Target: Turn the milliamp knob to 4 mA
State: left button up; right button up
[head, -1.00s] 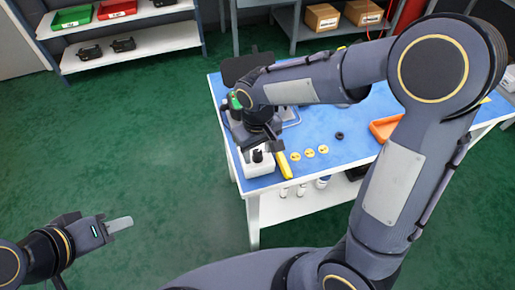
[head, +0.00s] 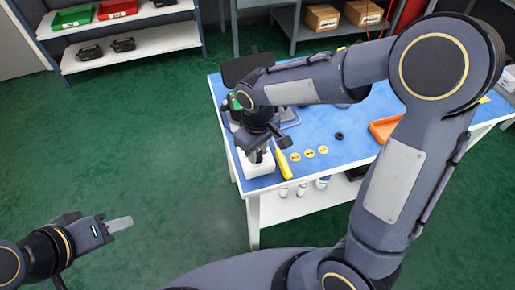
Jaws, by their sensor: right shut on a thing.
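A white box (head: 259,168) stands at the near left corner of the blue-topped table (head: 348,118). The dark milliamp knob on its top is covered by my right gripper (head: 258,155). My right gripper points down onto the box top and is shut on the knob; the fingertips are small and partly hidden, and the knob's pointer and scale cannot be read. My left gripper (head: 119,223) hangs over the green floor at the lower left, away from the table; its finger gap is not clear.
A yellow-handled tool (head: 284,164) lies right beside the box. Several yellow discs (head: 309,153), a dark ring (head: 339,136) and an orange tray (head: 381,129) lie further right. My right arm crosses above the table. The left floor is clear.

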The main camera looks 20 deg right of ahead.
jog(key=n+p, duration=0.1)
jog(key=n, duration=0.4)
jog(key=shift+r+n, duration=0.1)
jog(key=shift+n, duration=0.2)
jog(key=n+p, duration=0.1)
jog(key=n, duration=0.4)
jog(key=shift+p, duration=0.3)
jog(key=n+p, duration=0.2)
jog(key=n, duration=0.3)
jog(key=shift+n, duration=0.4)
jog(key=shift+n+p, duration=1)
jog(key=shift+n, duration=1.3)
jog(key=o, duration=1)
